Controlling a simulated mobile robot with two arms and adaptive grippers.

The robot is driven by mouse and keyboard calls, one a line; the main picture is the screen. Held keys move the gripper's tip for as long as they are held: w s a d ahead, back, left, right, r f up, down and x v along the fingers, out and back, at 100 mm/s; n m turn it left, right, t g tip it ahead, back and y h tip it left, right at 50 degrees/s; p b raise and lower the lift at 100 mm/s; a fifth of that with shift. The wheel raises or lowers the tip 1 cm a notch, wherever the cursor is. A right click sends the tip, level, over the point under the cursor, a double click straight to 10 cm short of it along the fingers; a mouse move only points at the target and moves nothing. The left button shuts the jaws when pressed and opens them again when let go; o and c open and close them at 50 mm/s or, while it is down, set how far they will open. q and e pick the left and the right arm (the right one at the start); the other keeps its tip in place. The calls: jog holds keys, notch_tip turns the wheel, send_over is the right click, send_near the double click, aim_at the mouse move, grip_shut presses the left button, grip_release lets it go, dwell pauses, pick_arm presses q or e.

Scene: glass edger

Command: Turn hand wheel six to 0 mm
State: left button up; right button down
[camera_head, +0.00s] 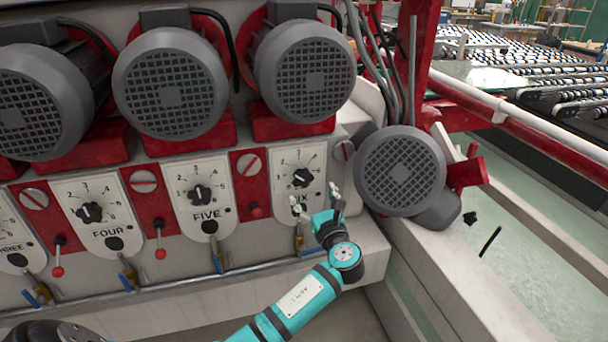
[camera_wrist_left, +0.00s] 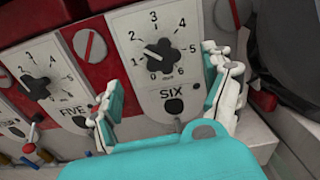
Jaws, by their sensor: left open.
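Hand wheel six is a small black knob (camera_head: 301,178) on a white dial plate marked SIX, at the right end of the row of dials. In the left wrist view the knob (camera_wrist_left: 163,55) sits at the plate's centre, with numbers around it. Its pointer seems to point to the upper left, near 1; the exact reading is unclear. My left gripper (camera_head: 317,198) is open in front of the lower part of this plate. In the wrist view its fingers (camera_wrist_left: 162,80) stand apart on either side of the plate, with the knob between and beyond them. My right gripper is not in view.
The FIVE dial (camera_head: 203,193) and FOUR dial (camera_head: 97,215) are to the left. Grey motors (camera_head: 305,72) jut out above. Another motor (camera_head: 400,171) stands close right of my gripper. A pipe with blue-handled valves (camera_head: 217,262) runs below.

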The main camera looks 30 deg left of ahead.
aim_at(301, 183)
pick_arm(q)
jog(key=p+x, duration=0.1)
jog(key=x, duration=0.8)
jog(key=shift+w, duration=0.15)
jog(key=shift+a, duration=0.1)
jog(key=shift+c, duration=1.6)
jog(key=c, duration=0.9)
jog(key=shift+o, duration=0.2)
jog(key=shift+f, duration=0.15)
jog(key=shift+n+b, duration=0.4)
jog(key=shift+n, duration=0.2)
jog(key=n+b, duration=0.5)
jog(key=n, duration=0.1)
jog(key=shift+a+f+n+b, duration=0.1)
jog(key=shift+f+n+b, duration=0.25)
jog(key=shift+n+b, duration=0.05)
jog(key=n+b, duration=0.8)
jog(key=n, duration=0.1)
jog(key=shift+f+b, duration=0.3)
jog(key=shift+b, duration=0.1)
jog(key=shift+a+n+b, duration=0.1)
jog(key=shift+n+b, duration=0.85)
jog(key=shift+n, duration=0.05)
jog(key=shift+n+b, duration=0.55)
jog(key=shift+n, duration=0.15)
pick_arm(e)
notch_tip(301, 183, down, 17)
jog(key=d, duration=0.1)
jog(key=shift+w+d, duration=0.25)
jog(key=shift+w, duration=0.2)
